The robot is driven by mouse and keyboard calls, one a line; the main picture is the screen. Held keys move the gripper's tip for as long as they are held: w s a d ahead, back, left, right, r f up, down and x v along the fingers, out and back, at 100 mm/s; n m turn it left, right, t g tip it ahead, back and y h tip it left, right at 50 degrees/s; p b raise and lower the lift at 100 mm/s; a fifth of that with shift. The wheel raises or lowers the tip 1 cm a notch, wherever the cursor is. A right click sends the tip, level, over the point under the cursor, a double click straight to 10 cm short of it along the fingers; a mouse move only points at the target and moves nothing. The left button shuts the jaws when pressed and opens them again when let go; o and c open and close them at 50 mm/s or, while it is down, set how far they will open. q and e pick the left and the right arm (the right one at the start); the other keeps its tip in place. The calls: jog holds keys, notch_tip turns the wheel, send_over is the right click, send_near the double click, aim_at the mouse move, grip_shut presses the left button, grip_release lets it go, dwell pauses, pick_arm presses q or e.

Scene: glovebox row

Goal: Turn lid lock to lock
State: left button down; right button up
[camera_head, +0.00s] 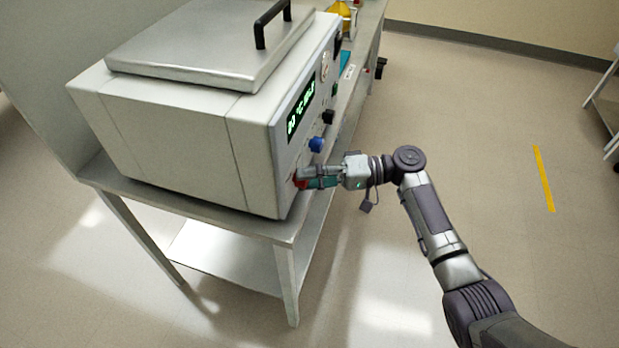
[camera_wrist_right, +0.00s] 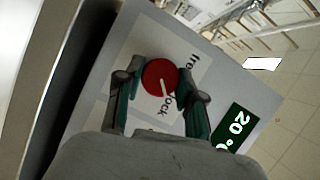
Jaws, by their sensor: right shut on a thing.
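The lid lock is a round red knob (camera_wrist_right: 157,74) with a white pointer line, on a white label with the words "free" and "lock", partly covered. In the right wrist view the pointer slants down and slightly right, toward the gap between the words. My right gripper (camera_head: 308,177) is shut on the knob, a finger on each side of it. In the head view the red knob (camera_head: 298,181) shows only in part at the fingertips, low on the front panel of the grey bath unit (camera_head: 180,142). My left gripper is not in view.
The unit's lid (camera_head: 195,52) with a black handle (camera_head: 262,25) is down. A blue knob (camera_head: 316,144), a black knob (camera_head: 328,117) and a green display (camera_head: 300,112) sit along the same panel. The unit stands on a table (camera_head: 270,229).

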dwell(0.3)
jog(key=o, duration=1.1)
jog(key=shift+o, duration=0.2)
jog(key=d+r, duration=0.1)
jog(key=d, duration=1.1)
jog(key=shift+w, duration=0.45)
